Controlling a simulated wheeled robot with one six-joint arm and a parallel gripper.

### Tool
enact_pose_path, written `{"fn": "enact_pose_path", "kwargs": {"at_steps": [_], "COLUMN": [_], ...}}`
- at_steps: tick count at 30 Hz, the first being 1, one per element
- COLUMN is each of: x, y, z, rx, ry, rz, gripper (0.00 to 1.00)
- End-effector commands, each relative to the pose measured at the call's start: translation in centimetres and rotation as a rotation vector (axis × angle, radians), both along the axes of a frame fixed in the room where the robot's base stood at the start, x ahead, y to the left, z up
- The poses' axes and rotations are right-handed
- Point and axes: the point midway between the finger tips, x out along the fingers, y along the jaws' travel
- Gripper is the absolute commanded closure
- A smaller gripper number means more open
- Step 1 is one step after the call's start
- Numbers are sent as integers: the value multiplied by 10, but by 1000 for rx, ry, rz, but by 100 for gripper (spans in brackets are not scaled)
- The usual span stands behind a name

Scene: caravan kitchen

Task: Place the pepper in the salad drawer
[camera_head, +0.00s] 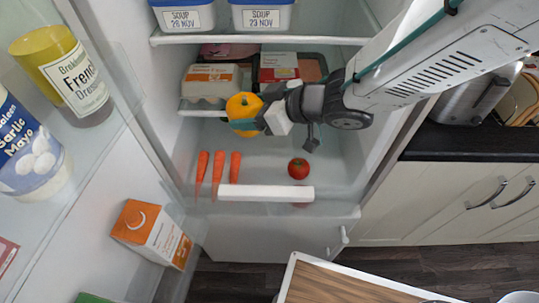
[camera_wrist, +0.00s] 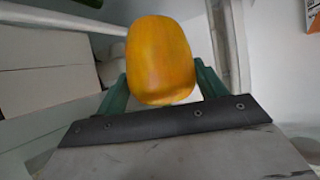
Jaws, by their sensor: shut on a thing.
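A yellow-orange pepper (camera_head: 243,106) is held by my gripper (camera_head: 246,122) inside the open fridge. In the wrist view the pepper (camera_wrist: 160,60) sits between the two green fingers of my gripper (camera_wrist: 160,85), which are shut on it. The salad drawer (camera_head: 265,193) is at the bottom of the fridge, with a white front bar. It holds several carrots (camera_head: 219,172) on its left and a tomato (camera_head: 299,168) on its right. The pepper is above and behind the front bar, higher than the carrots and tomato, in front of the lower shelf.
An egg box (camera_head: 210,80) and packaged food (camera_head: 279,66) stand on the shelf behind the pepper. Soup tubs (camera_head: 262,15) are on the shelf above. The open door at left holds a dressing bottle (camera_head: 62,75), a mayo jar (camera_head: 28,150) and an orange-white carton (camera_head: 150,233). Space between carrots and tomato is clear.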

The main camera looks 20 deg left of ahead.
Motion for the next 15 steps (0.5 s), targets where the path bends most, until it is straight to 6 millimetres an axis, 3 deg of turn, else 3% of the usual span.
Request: {"fn": "enact_pose_path", "kwargs": {"at_steps": [10,15], "x": [-1,-1], "y": [1,1], "z": [-40,-80], "rx": [-2,-4], "ry": [3,6], "rz": [2,2], "gripper": [66,66]}}
